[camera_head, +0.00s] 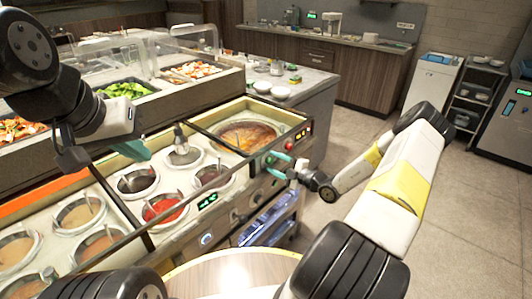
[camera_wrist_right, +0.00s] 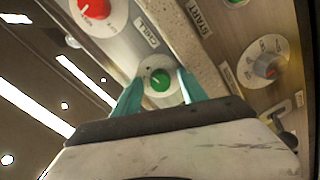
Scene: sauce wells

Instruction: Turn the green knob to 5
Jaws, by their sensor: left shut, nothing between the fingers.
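The green knob (camera_wrist_right: 160,82) sits on a small white dial on the metal front panel in the right wrist view. My right gripper (camera_wrist_right: 161,80) has its two teal fingers apart, one on each side of the knob. I see a gap between the fingers and the green part; contact is not clear. The dial's numbers are too small to read. In the head view my right gripper (camera_head: 277,163) is at the front panel of the sauce counter, and I cannot make out the green knob there. My left gripper (camera_head: 135,149) is shut and empty above the sauce wells.
A red knob (camera_wrist_right: 97,8) and a grey knob (camera_wrist_right: 268,67) flank the green one on the panel. Sauce wells, including one with red sauce (camera_head: 163,208), fill the counter. A round wooden top (camera_head: 230,275) stands in front.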

